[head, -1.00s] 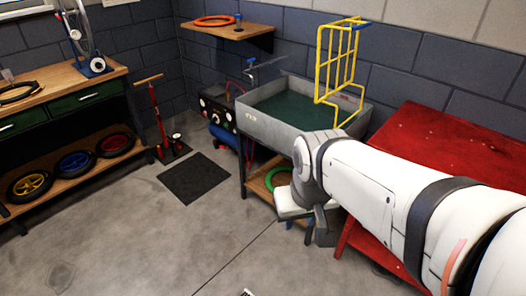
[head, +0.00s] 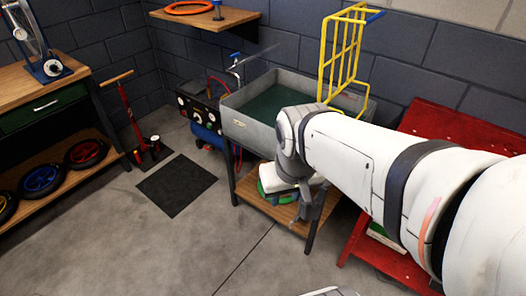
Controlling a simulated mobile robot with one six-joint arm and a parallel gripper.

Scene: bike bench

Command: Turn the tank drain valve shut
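The grey metal tank (head: 247,130) stands on dark legs against the back wall, with dark green inside it. No drain valve can be made out; my arm covers the tank's right front and part of the space below. A blue-handled tap (head: 236,58) shows at the tank's back left. My gripper (head: 304,208) hangs below the tank's front, over or in front of the lower shelf, partly hidden by my arm. It is too small and dark to tell whether its fingers are open or holding anything.
The tank's wooden lower shelf (head: 253,200) carries a green item. A red table (head: 455,130) is at right. A dark mat (head: 178,185) lies on open floor at left, near a red pump (head: 127,112).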

